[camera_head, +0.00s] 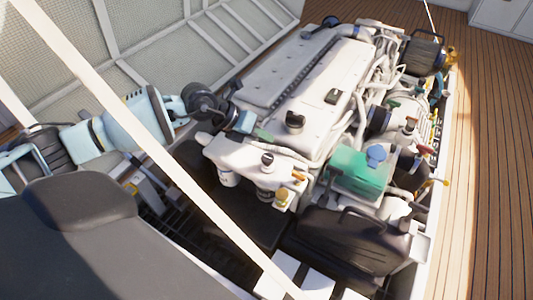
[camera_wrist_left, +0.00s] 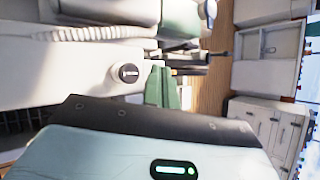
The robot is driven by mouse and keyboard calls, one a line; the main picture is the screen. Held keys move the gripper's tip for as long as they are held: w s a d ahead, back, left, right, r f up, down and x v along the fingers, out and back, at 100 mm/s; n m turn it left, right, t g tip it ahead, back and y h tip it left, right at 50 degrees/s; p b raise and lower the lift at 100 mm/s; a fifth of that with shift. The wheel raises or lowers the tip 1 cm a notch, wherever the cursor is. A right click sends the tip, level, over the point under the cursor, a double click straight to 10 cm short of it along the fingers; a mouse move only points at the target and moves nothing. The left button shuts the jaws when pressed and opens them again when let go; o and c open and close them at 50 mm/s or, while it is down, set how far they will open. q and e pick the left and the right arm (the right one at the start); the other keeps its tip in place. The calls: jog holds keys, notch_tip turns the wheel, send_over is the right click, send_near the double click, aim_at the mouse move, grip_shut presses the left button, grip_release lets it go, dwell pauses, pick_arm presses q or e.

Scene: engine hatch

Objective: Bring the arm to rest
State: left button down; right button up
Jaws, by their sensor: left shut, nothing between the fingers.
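My left arm comes in from the left in the head view, with pale blue links and a black wrist joint. My left gripper (camera_head: 263,135) is over the near left end of the white engine (camera_head: 305,75), and its green fingertips look close together with nothing between them. In the left wrist view the green fingers (camera_wrist_left: 165,88) stand side by side, also empty. Whether the fingertips touch the engine's top cannot be told. My right gripper is in neither view.
A white bar crosses the head view diagonally in front of my left arm. A green tank with a blue cap (camera_head: 376,155) and a black canister (camera_head: 350,248) stand at the engine's near right. Wooden deck (camera_head: 490,150) lies open at the right. White cabinets (camera_wrist_left: 255,130) show in the wrist view.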

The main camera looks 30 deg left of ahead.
aim_at(282, 198)
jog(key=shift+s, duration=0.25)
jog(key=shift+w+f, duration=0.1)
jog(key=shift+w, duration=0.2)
